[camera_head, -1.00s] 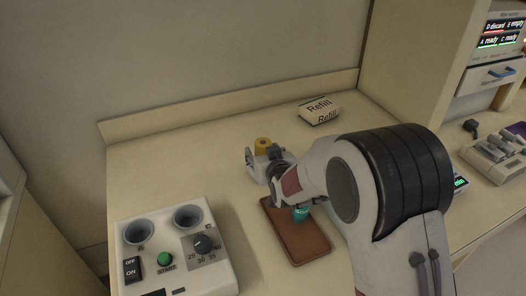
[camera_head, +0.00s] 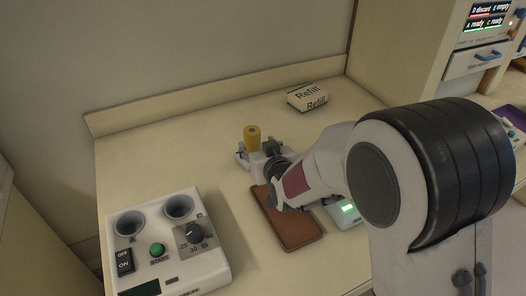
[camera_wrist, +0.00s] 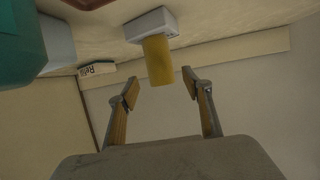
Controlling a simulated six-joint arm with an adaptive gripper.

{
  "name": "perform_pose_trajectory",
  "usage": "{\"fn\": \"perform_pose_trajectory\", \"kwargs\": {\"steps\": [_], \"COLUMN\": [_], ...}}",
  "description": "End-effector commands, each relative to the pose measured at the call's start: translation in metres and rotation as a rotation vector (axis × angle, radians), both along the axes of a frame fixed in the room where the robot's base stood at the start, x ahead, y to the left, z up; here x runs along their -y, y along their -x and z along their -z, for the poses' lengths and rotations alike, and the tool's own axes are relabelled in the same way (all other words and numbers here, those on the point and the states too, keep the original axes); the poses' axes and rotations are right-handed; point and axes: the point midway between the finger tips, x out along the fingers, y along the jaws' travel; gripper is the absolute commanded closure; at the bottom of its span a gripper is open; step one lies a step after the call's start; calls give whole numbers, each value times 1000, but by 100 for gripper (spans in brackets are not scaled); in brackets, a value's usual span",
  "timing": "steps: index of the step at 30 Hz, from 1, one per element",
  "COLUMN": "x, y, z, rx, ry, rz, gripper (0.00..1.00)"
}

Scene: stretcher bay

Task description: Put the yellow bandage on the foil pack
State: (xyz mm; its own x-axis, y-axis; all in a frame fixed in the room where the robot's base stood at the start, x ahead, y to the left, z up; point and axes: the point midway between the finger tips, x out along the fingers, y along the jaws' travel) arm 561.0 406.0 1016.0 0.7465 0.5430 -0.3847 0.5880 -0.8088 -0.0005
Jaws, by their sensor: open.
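The yellow bandage (camera_head: 252,138) is a yellow roll, standing upright at a small whitish block (camera_head: 243,161). In the wrist view the bandage (camera_wrist: 158,60) points down in the picture from the pale block (camera_wrist: 150,24). My gripper (camera_wrist: 160,84) is open and empty, its two fingers spread. The bandage lies just beyond the fingertips, roughly between them and not touched. In the head view my gripper (camera_head: 262,154) is partly hidden at the block, close to the bandage. I cannot surely tell which thing is the foil pack.
A brown tray (camera_head: 283,226) lies beneath my arm. A device with a green display (camera_head: 347,209) is partly hidden behind it. A control box (camera_head: 166,250) stands front left, a Refill box (camera_head: 307,97) at the back. A teal thing (camera_wrist: 14,45) fills the wrist view's upper left.

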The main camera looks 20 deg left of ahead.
Motion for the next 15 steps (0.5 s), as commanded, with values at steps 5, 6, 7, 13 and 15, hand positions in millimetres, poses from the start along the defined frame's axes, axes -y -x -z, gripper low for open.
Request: {"fn": "perform_pose_trajectory", "kwargs": {"steps": [5, 6, 7, 13, 15], "x": [11, 13, 15, 23, 25], "y": [15, 18, 21, 32, 34], "z": [-9, -10, -11, -17, -18], "rx": [2, 1, 1, 1, 0], "ry": [-1, -1, -1, -1, 0], "rz": [0, 0, 0, 0, 0], "gripper": [51, 51, 51, 51, 51]}}
